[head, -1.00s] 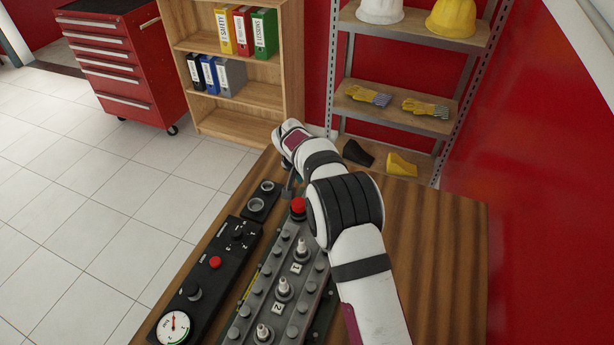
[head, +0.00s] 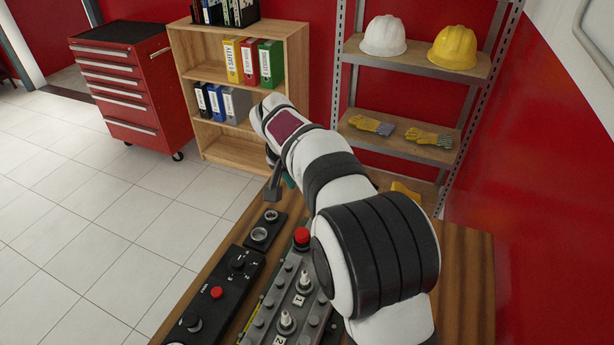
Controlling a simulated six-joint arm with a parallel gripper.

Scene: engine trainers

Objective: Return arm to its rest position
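My arm, white with black bands, reaches from the bottom right up over the wooden table (head: 465,270). My gripper (head: 274,192) hangs at the arm's far end, above the table's far left edge and past the black two-ring holder (head: 264,227). It is small, dark and partly hidden by the wrist, so I cannot tell whether its fingers are open or shut. I see nothing clearly held in it.
A grey engine block (head: 287,309) with numbered plugs and a red cap (head: 302,237) lies under the arm. A black control panel (head: 222,290) is to its left. A wooden bookcase (head: 235,145), a metal shelf (head: 410,70) and a red tool cabinet (head: 130,90) stand behind. Left floor is clear.

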